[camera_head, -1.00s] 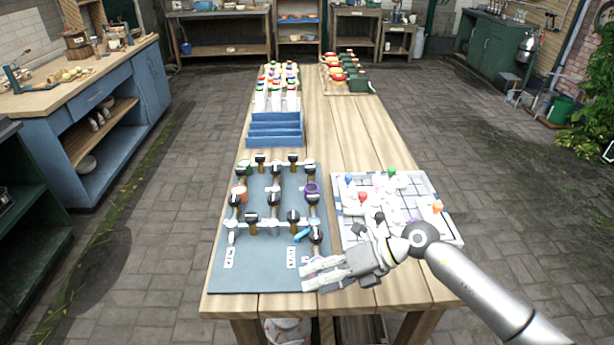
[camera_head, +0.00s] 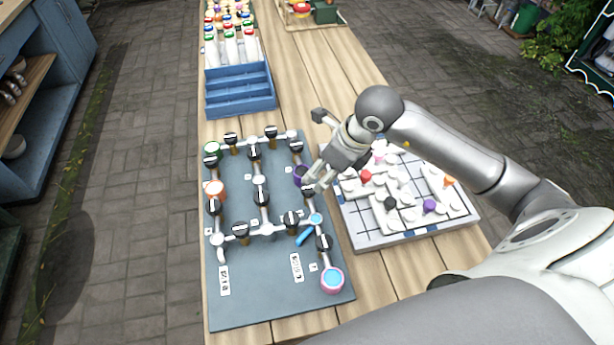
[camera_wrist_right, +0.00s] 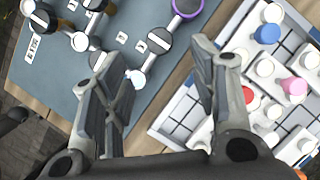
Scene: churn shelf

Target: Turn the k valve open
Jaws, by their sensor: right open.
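A grey-blue board (camera_head: 235,290) on the table carries a network of white pipes and several black-topped valves. Its small white labels (camera_head: 297,267) are too small to read, so I cannot tell which valve is k. My right gripper (camera_head: 316,172) is open and empty above the board's right edge, by the purple ring (camera_head: 299,175). In the right wrist view, its spread fingers (camera_wrist_right: 160,58) point towards a black-and-white valve (camera_wrist_right: 158,41), seen between the tips. I cannot tell whether they touch it. The hand hides part of the board's right side. My left gripper is not in view.
A white grid tray (camera_head: 375,238) with coloured knobs stands close right of the board, partly under my right arm. A blue stepped rack (camera_head: 240,90) with white bottles (camera_head: 231,50) stands behind the board. Bare wood (camera_head: 300,85) lies right of the rack.

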